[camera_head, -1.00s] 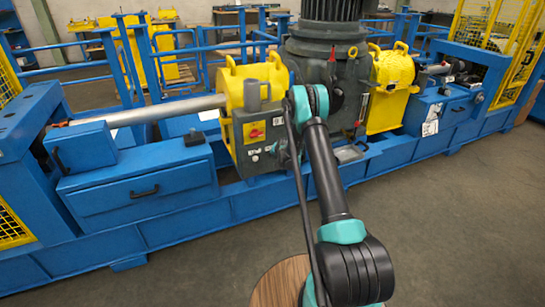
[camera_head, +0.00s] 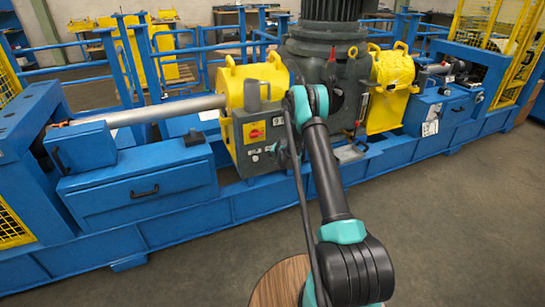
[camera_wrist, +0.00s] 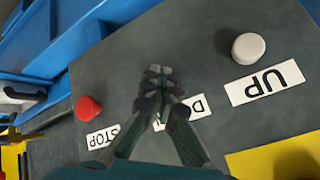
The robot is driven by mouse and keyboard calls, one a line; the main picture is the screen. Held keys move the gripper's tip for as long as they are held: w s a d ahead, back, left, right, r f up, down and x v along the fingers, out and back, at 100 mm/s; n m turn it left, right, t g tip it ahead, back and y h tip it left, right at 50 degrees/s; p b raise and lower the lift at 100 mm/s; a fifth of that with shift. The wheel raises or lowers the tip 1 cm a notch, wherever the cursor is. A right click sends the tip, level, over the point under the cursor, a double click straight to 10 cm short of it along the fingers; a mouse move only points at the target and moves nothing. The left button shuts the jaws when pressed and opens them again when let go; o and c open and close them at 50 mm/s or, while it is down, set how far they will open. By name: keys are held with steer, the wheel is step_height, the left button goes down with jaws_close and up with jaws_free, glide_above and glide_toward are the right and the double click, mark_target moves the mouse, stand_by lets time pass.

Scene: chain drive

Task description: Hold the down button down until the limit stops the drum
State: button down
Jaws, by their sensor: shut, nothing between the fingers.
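In the wrist view my gripper (camera_wrist: 158,78) is shut and empty, with its fingertips together at the dark panel (camera_wrist: 215,110). They cover the spot above a white label (camera_wrist: 198,107) of which only a "D" reads clearly. The down button is hidden behind the fingertips; I cannot tell whether it is touched or pressed. A white button (camera_wrist: 248,48) stands by the UP label (camera_wrist: 265,82), and a red button (camera_wrist: 88,108) by the STOP label (camera_wrist: 103,136). In the head view the grey control box (camera_head: 241,146) shows behind my arm, which hides the gripper.
The box carries a red switch on a yellow plate (camera_head: 254,131). Yellow housings (camera_head: 393,75) and a dark motor (camera_head: 330,40) sit on the blue frame (camera_head: 250,201). A steel shaft (camera_head: 165,111) runs left. The floor in front (camera_head: 440,230) is clear.

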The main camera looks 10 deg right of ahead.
steer(key=shift+s, duration=0.1)
steer(key=shift+s+d, duration=0.3)
steer(key=shift+s, duration=0.45)
steer(key=s, duration=0.1)
steer(key=s+d, duration=0.1)
steer(key=s, duration=0.2)
steer(key=shift+s+d, duration=0.25)
steer(key=shift+s, duration=0.15)
stand_by(0.3)
